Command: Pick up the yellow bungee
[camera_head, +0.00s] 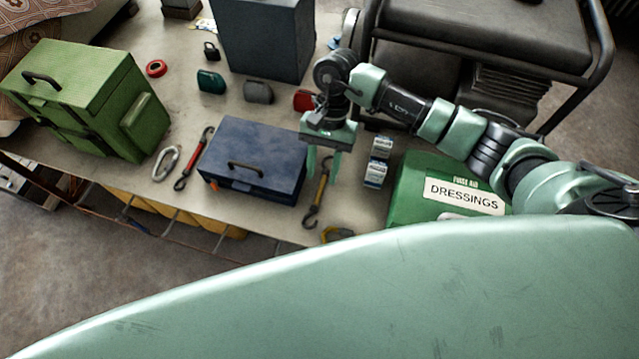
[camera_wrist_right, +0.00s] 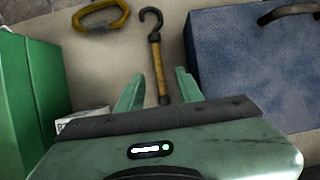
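The yellow bungee (camera_head: 321,196), a yellow strap with dark hooks, lies on the table between the blue toolbox and the green first aid box. In the right wrist view the yellow bungee (camera_wrist_right: 160,68) runs from its dark hook down between my fingers; its lower end is hidden by the gripper. My right gripper (camera_head: 323,168) is open above the bungee, with one finger on each side of it. In the wrist view the open gripper (camera_wrist_right: 158,88) holds nothing. I cannot tell its exact height above the strap. My left gripper is not in view.
The blue toolbox (camera_head: 255,178) stands close beside the bungee. The green first aid box (camera_head: 415,185) and small white boxes (camera_head: 376,172) are on the other side. A yellow carabiner (camera_head: 336,234) lies near the front edge. A red bungee (camera_head: 194,160) lies left of the toolbox.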

